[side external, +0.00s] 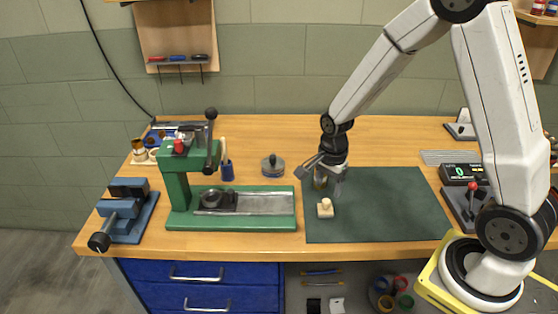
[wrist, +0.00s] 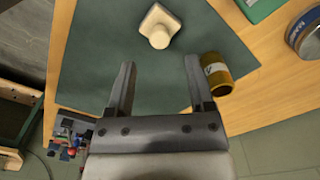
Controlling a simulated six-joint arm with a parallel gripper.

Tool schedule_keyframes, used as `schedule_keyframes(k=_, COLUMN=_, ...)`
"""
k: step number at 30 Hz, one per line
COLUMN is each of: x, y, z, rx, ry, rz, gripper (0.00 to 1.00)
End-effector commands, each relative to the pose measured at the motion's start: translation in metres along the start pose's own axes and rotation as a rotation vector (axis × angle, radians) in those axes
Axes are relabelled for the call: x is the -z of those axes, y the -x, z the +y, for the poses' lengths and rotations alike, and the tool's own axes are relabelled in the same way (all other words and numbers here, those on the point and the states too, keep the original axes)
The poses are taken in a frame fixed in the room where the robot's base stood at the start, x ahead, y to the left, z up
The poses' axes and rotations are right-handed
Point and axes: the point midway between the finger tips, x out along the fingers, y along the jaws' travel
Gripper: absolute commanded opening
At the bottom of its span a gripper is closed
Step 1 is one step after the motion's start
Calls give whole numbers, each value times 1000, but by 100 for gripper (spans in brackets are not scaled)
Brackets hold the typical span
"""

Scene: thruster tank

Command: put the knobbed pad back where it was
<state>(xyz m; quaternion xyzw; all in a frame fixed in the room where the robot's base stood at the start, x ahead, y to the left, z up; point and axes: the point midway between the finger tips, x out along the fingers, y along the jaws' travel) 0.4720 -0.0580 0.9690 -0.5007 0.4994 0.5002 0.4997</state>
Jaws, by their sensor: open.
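The knobbed pad, a pale square block with a round knob on top, sits on the dark green mat (side external: 385,205) near its left edge. It shows in the side view (side external: 325,209) and at the top of the wrist view (wrist: 155,28). My gripper (side external: 330,187) is open and empty, low over the mat and behind the pad in the side view. In the wrist view my gripper's fingertips (wrist: 160,63) point toward the pad, which is apart from them and beyond them.
An amber cylinder with a pale label (wrist: 217,74) stands close beside my right finger in the wrist view. A green press (side external: 230,222) and a blue vise (side external: 130,212) are farther left. The mat's right half is clear.

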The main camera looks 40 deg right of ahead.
Motion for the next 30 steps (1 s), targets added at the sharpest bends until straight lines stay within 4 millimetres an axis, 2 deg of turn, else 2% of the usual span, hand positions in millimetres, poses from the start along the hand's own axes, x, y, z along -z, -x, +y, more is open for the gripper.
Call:
schedule_keyframes(k=6, x=0, y=30, z=0, rx=4, ry=0, rz=1, gripper=68)
schedule_keyframes(k=15, x=0, y=56, z=0, rx=1, ry=0, rz=0, gripper=68)
schedule_keyframes(k=30, x=0, y=60, z=0, rx=0, ry=0, rz=0, gripper=68)
